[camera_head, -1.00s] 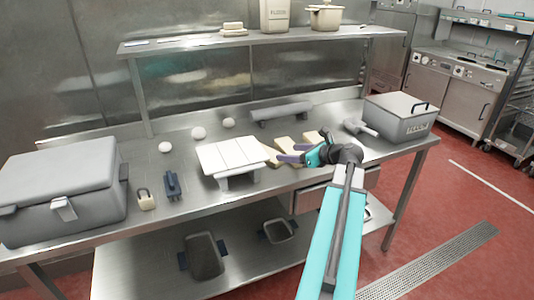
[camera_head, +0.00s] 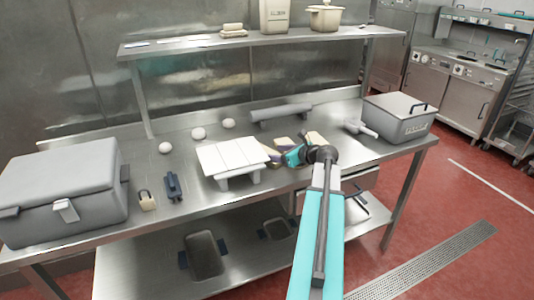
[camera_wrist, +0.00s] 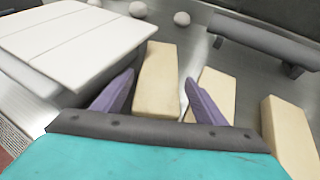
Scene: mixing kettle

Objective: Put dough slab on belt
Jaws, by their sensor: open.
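Three pale tan dough slabs lie on the steel table. In the wrist view one slab (camera_wrist: 157,78) lies between and just beyond my gripper's open purple fingers (camera_wrist: 160,100). A second slab (camera_wrist: 213,92) lies right of it, partly behind the right finger, and a third slab (camera_wrist: 289,135) is at the far right. In the head view my gripper (camera_head: 278,157) is low over the slabs, partly hiding them; one slab (camera_head: 316,139) shows to its right. The white slatted belt (camera_head: 232,156) stands on short legs just left of my gripper. It also fills the upper left of the wrist view (camera_wrist: 75,40).
A grey roller-like bar (camera_head: 282,112) stands behind the slabs. Several white dough balls (camera_head: 199,133) lie behind the belt. A grey lidded bin (camera_head: 400,117) stands at the right, a large grey box (camera_head: 62,190) at the left. A shelf (camera_head: 260,38) spans above the table.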

